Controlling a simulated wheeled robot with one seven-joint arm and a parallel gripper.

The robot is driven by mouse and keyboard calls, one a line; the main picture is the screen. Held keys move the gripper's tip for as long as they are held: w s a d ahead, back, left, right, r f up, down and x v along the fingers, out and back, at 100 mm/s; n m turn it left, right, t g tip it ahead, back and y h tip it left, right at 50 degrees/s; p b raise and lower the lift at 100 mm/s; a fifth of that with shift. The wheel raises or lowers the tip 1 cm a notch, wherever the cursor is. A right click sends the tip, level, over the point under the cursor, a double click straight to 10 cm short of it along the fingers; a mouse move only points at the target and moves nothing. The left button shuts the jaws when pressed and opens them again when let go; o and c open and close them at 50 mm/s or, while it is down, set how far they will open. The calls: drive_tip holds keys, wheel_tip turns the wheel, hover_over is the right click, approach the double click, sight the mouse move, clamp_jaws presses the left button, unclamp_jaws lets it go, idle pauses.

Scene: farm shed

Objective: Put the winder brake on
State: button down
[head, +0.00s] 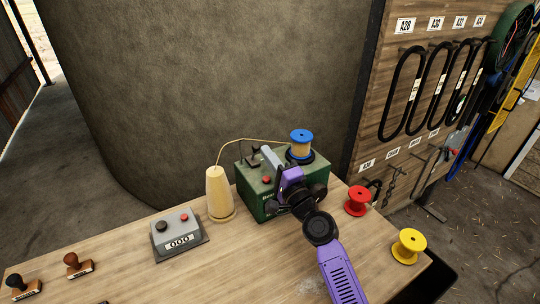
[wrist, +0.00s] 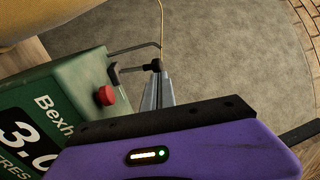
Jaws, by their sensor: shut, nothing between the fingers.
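The winder (head: 254,205) is a green box on the bench with a blue spool (head: 301,137) of cream thread on top. A black lever-like part (head: 253,156) stands at its far left. In the wrist view a black arm ending in a knob (wrist: 152,66) shows beside the fingertips; I cannot tell whether they touch. A red button (wrist: 106,95) sits on the winder, also seen in the head view (head: 266,180). My gripper (head: 268,154) reaches over the winder top, grey fingers shut and empty; it also shows in the wrist view (wrist: 157,82).
A cream thread cone (head: 219,192) stands left of the winder, its thread running up to the spool. A grey counter box (head: 179,233) and two stamps (head: 78,264) lie farther left. Red (head: 358,201) and yellow (head: 408,246) spools stand right. The front middle bench is clear.

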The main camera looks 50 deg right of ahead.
drive_tip(key=shift+r, duration=0.1)
drive_tip(key=shift+w+d+r+p, duration=0.25)
drive_tip(key=shift+w+r+p, duration=0.4)
drive_tip(key=shift+w+r, duration=0.4)
drive_tip(key=shift+x, duration=2)
drive_tip(key=shift+s+r, duration=0.1)
drive_tip(key=shift+r, duration=0.1)
